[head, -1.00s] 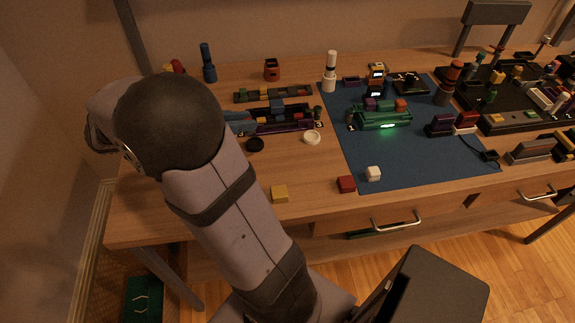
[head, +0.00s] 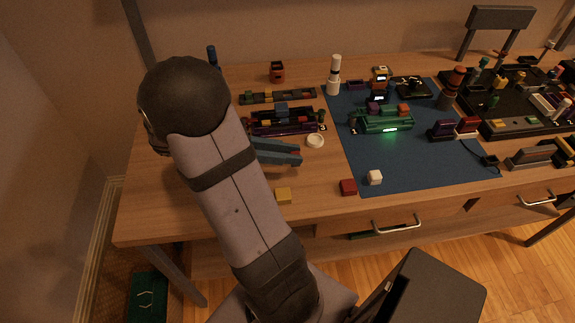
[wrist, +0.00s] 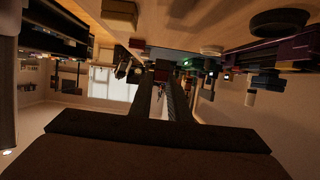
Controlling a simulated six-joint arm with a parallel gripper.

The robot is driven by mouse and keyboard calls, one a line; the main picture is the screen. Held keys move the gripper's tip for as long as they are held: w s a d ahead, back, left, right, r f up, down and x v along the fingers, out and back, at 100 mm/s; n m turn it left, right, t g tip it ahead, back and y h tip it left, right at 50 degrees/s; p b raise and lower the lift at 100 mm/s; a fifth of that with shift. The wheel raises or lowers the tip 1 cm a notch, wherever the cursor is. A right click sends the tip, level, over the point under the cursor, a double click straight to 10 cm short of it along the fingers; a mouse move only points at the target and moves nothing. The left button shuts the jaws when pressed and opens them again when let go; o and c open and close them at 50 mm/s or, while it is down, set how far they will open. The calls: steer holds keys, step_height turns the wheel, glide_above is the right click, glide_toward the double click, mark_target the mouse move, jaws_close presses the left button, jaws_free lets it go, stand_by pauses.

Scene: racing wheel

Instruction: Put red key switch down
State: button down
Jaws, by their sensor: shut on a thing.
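My gripper (head: 294,154) reaches in from the left, over the wooden table in front of the dark purple-and-black switch holder (head: 268,128). Its two blue-grey fingers are shut on a small dark red key switch, seen between the fingertips in the wrist view (wrist: 162,71); only a trace of red shows in the head view. The switch looks held above the table. A second red block (head: 348,187) lies near the table's front edge, left of a white block (head: 375,177) on the blue mat.
A yellow block (head: 283,196) lies at the front edge. A white ring (head: 315,141) lies just beyond the fingertips. A black disc (wrist: 280,22) shows in the wrist view. A lit green holder (head: 385,123) stands on the blue mat (head: 420,165).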

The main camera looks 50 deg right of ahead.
mark_target(287, 177)
steer(key=shift+f, duration=2.4)
steer(key=shift+f, duration=0.2)
steer(key=c, duration=1.7)
jaws_free()
steer(key=shift+r, duration=0.1)
steer(key=shift+o, duration=0.2)
steer(key=shift+r, duration=0.15)
steer(key=b+v, duration=0.1)
steer(key=v, duration=1)
steer(key=shift+o, duration=0.5)
steer(key=shift+w+a+r, duration=0.1)
steer(key=shift+w+a, duration=0.25)
steer(key=shift+a, duration=0.05)
